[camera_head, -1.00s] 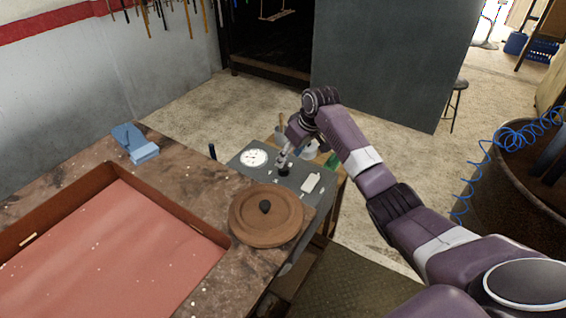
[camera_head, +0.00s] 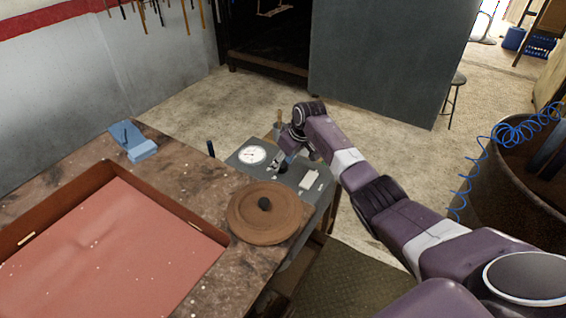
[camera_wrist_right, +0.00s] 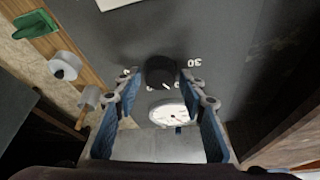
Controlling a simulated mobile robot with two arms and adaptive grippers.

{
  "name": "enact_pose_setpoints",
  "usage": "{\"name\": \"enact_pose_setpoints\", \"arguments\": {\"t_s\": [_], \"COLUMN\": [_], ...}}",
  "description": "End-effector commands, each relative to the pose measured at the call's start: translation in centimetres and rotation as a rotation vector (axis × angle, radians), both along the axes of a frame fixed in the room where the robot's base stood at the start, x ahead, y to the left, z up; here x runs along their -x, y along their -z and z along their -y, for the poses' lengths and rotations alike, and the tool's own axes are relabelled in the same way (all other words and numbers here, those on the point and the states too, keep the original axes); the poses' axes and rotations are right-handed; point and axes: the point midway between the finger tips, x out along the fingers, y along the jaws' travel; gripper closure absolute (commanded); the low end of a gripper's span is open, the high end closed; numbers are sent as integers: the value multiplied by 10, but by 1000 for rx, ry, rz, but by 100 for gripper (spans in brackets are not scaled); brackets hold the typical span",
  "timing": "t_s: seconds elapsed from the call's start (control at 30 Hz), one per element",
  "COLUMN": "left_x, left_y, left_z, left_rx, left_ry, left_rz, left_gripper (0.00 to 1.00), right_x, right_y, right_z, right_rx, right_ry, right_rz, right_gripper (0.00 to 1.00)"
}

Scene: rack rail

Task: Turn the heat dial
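The heat dial is a black round knob on a grey panel; it shows in the right wrist view (camera_wrist_right: 160,70) and as a small dark spot in the head view (camera_head: 282,168). A number "30" is printed beside it. My right gripper (camera_wrist_right: 160,78) is open, with its two blue-padded fingers apart on either side of the dial. I cannot tell whether either finger touches it. In the head view the right gripper (camera_head: 281,161) is at the dial and partly hides it. My left gripper is not in view.
A white round gauge (camera_head: 252,155) is on the same panel, beside the dial. A round brown disc with a dark knob (camera_head: 265,211) lies on the worktop near the panel. A large red-lined tray (camera_head: 110,255) fills the left. A blue tool (camera_head: 137,146) lies behind it.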

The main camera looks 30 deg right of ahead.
Motion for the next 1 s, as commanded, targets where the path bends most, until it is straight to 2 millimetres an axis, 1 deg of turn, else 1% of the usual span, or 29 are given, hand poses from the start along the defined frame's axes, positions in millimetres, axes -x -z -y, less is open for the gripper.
{"name": "enact_pose_setpoints", "arguments": {"t_s": [0.03,0.27,0.47,0.67,0.87,1.0], "left_x": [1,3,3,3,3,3], "left_y": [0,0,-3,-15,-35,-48], "left_z": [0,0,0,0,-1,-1], "left_rx": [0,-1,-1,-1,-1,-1], "left_ry": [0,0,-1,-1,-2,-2], "left_rz": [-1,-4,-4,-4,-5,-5], "left_gripper": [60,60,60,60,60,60], "right_x": [0,0,0,1,1,1], "right_y": [0,0,-1,-3,-5,-4], "right_z": [0,0,0,-2,-3,-4], "right_rx": [0,0,-1,-2,-2,-2], "right_ry": [0,0,13,82,224,353], "right_rz": [0,0,0,-3,-1,-2], "right_gripper": [70,95,95,95,95,95]}}
